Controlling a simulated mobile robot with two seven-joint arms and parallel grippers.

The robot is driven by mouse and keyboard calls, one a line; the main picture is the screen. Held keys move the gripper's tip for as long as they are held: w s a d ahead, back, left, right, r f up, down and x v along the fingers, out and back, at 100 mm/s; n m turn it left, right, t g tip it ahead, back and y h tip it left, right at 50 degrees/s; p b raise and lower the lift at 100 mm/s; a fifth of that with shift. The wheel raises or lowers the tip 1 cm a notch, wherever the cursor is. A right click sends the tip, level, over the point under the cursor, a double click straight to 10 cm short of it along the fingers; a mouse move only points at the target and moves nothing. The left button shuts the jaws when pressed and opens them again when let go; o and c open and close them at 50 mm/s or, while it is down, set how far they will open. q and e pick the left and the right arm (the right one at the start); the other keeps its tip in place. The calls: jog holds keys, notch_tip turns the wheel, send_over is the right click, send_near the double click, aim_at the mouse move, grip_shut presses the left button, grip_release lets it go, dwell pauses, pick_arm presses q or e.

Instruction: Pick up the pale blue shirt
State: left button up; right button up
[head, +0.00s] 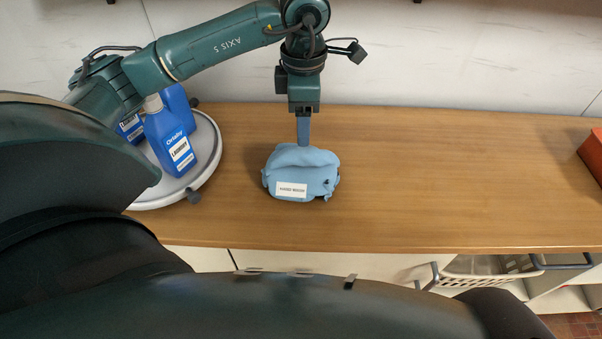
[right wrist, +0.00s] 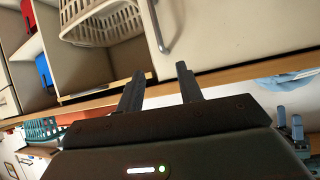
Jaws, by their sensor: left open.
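The pale blue shirt (head: 301,164) lies as a bundled, folded heap on the wooden counter (head: 430,180) in the head view, with a white printed label on its front. My left gripper (head: 303,143) points straight down over the shirt's top. It is open, but its fingers are seen edge-on as one blue-grey strip. The fingertips meet the shirt's upper edge in the picture; I cannot tell whether they touch it. My right gripper (right wrist: 160,86) shows in the right wrist view with its two dark fingers apart and nothing between them.
Blue bottles (head: 168,136) stand on a round white tray (head: 205,165) left of the shirt, under my left arm. A red-orange box (head: 592,155) sits at the far right. A cream basket (head: 480,268) is below the counter. The counter right of the shirt is clear.

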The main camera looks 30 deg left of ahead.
aim_at(301, 150)
pick_arm(q)
notch_tip(301, 150, down, 5)
jog(key=shift+r+b, duration=0.15)
jog(key=shift+b, duration=0.85)
jog(key=f+b, duration=0.2)
jog(key=f, duration=0.1)
jog(key=f+b, duration=0.1)
jog(key=shift+w+a+f, duration=0.15)
jog(key=shift+a+f, duration=0.15)
jog(key=shift+a, duration=0.05)
jog(key=shift+f, duration=0.1)
jog(key=shift+c, duration=0.6)
grip_shut()
pick_arm(e)
jog(key=f, duration=0.2)
jog(key=f+m, duration=0.1)
jog(key=shift+w+a+f+y, duration=0.1)
jog(key=shift+w+a+y, duration=0.2)
jog(key=shift+a, duration=0.1)
